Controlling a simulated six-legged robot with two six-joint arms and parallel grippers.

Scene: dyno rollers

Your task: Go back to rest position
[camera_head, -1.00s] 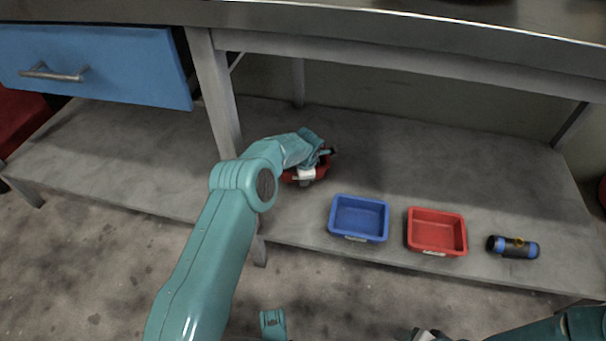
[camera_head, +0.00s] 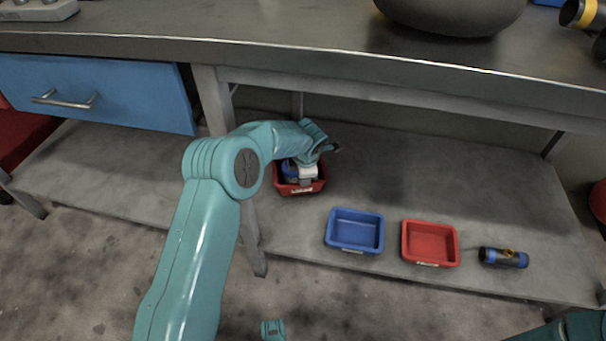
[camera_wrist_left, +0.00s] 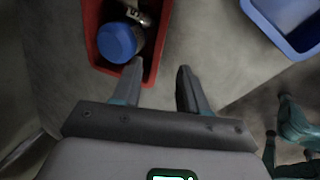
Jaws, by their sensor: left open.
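My left arm reaches in from the lower left to the lower shelf in the head view. My left gripper (camera_wrist_left: 158,82) is open with nothing between its fingers, over the near edge of a red bin (camera_wrist_left: 92,40). That bin also shows in the head view (camera_head: 301,189), partly covered by my wrist. A roller with a blue end (camera_wrist_left: 117,42) lies in the red bin, apart from the grip. My right gripper is not in view; only part of my right arm shows at the lower right of the head view.
A blue bin (camera_head: 355,248) and a second red bin (camera_head: 430,262), both empty, stand on the shelf (camera_head: 200,190). A black and blue roller (camera_head: 503,257) lies right of them. The tabletop edge (camera_head: 300,58) and blue drawer (camera_head: 130,95) overhang. A table leg (camera_head: 215,100) stands close behind my arm.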

